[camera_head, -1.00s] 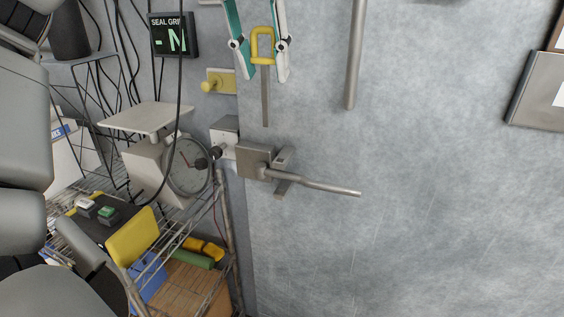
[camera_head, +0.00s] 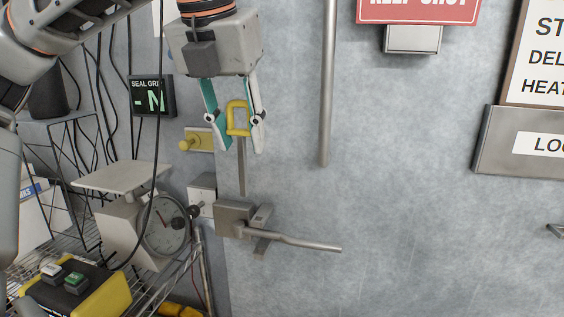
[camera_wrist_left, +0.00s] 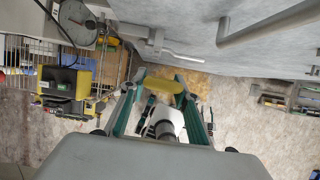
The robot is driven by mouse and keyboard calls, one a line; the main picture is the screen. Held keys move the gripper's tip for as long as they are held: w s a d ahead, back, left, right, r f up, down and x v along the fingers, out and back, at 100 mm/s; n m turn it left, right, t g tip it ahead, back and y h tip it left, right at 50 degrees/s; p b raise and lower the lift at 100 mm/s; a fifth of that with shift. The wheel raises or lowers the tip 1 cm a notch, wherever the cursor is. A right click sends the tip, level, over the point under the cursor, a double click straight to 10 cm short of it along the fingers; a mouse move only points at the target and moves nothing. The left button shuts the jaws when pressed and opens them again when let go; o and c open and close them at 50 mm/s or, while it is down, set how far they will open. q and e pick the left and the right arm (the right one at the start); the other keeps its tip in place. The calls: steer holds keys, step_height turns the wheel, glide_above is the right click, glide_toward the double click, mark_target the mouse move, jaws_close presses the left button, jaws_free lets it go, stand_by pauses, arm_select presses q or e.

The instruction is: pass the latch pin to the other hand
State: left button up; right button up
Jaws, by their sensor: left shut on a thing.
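The latch pin has a yellow loop handle (camera_head: 231,117) and a straight grey shaft. It is upright in the head view, with the shaft pointing down. My left gripper (camera_head: 237,128) comes from above, its two teal fingers shut on the yellow handle from both sides. The shaft's lower end shows just above the steel latch plate (camera_head: 234,212) of the door handle; I cannot tell whether they touch. In the left wrist view the yellow handle (camera_wrist_left: 165,86) shows between the teal fingers. My right gripper is in neither view.
The lever handle (camera_head: 300,241) and a vertical steel bar (camera_head: 327,90) stand out from the grey door. A yellow knob (camera_head: 196,140) is left of the pin. A dial scale (camera_head: 163,222) and wire shelf stand at the left. Right of the pin is mostly bare door.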

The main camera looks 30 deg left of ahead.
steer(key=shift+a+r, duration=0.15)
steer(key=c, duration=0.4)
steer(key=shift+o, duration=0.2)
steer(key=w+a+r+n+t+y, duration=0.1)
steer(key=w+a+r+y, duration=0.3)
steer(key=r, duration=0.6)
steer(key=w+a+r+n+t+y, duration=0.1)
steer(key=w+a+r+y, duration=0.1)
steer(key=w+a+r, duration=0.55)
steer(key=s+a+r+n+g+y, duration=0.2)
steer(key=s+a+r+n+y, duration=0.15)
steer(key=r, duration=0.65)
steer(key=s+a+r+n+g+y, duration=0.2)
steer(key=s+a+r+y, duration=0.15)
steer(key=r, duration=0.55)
arm_select(q)
steer(key=w+d+f+m+h, duration=0.1)
steer(key=d+f+m, duration=0.2)
steer(key=d+f, duration=0.7)
steer(key=w+d+f+m+h, duration=0.1)
steer(key=d+f+m, duration=0.3)
steer(key=d+f, duration=0.7)
step_height(320, 180, down, 6)
steer(key=shift+w+f+m+h, duration=0.1)
steer(key=shift+w+m+h, duration=0.2)
steer(key=shift+h, duration=0.2)
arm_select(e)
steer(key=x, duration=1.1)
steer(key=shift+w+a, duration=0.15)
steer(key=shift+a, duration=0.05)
